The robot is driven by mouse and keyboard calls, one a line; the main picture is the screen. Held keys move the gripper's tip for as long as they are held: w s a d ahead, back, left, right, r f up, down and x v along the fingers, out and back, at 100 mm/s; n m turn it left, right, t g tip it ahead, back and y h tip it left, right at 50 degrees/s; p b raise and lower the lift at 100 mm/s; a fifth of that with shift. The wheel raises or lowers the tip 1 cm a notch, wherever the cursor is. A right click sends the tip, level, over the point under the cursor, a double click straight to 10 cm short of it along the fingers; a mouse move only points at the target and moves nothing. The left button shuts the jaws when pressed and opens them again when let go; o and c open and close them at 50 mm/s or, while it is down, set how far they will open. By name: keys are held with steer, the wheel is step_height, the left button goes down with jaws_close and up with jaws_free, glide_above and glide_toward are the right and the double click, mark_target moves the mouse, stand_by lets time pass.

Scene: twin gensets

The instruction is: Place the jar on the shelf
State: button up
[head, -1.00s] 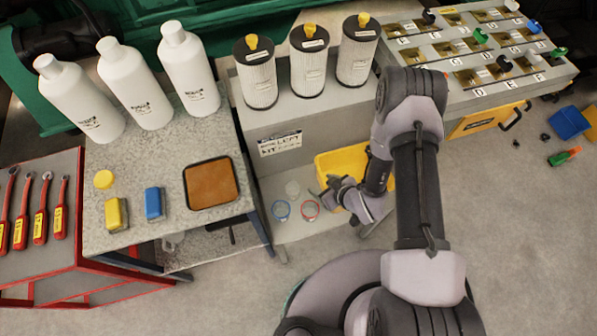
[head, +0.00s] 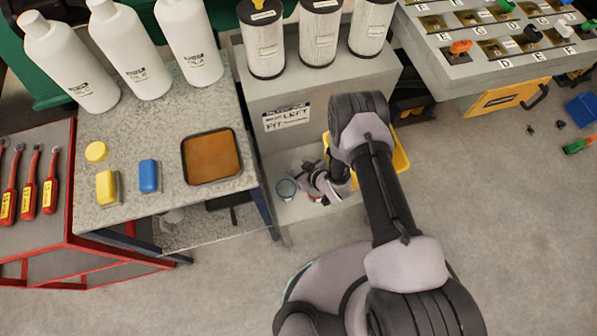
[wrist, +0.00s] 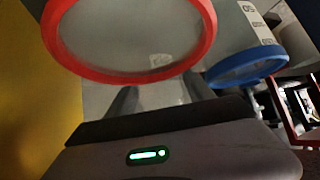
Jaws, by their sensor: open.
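A jar with a red rim (wrist: 135,78) fills the upper wrist view, right in front of my gripper's two fingers (wrist: 163,90). Its centre looks clear or pale. In the head view my gripper (head: 318,192) is low beside the grey cabinet and largely covers this jar. A second jar with a blue rim (head: 286,187) stands just left of my gripper; it also shows in the wrist view (wrist: 246,67). The jaws are open, and I see no grip on the red-rimmed jar. Which jar the task means cannot be told. Both stand on a low pale ledge (head: 290,213).
A yellow bin (head: 401,160) stands right of my gripper, partly behind my arm. A grey speckled table (head: 160,215) on the left holds white bottles, a brown tray (head: 211,157) and small blocks. Filters (head: 262,45) stand on the cabinet.

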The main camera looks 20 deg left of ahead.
steer(key=shift+w+a, duration=0.1)
steer(key=c, duration=1.2)
